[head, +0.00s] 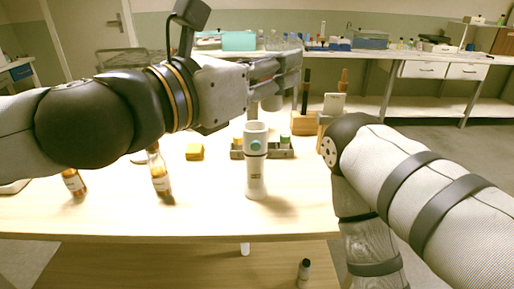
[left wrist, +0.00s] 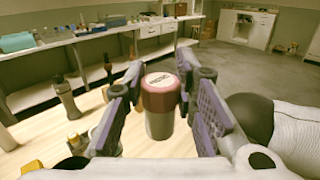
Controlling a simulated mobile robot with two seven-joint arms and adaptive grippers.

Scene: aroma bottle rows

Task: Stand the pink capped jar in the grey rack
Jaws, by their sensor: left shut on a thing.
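My left gripper (head: 285,68) is shut on the pink capped jar (left wrist: 160,118), holding it above the table. In the left wrist view, the jar sits upright between the two dark finger pads, its dark pink cap with printed top facing the camera. The grey rack (head: 283,153) stands on the table below the gripper in the head view, partly hidden behind a white device. Small items with yellow-green tops show in the rack at both sides. My right arm comes in at the right, but its gripper is out of view.
The white device (head: 256,180) with a teal button stands in front of the rack. Amber bottles (head: 161,180) and a yellow block (head: 194,152) are to the left. A wooden holder (head: 303,124) stands behind at right.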

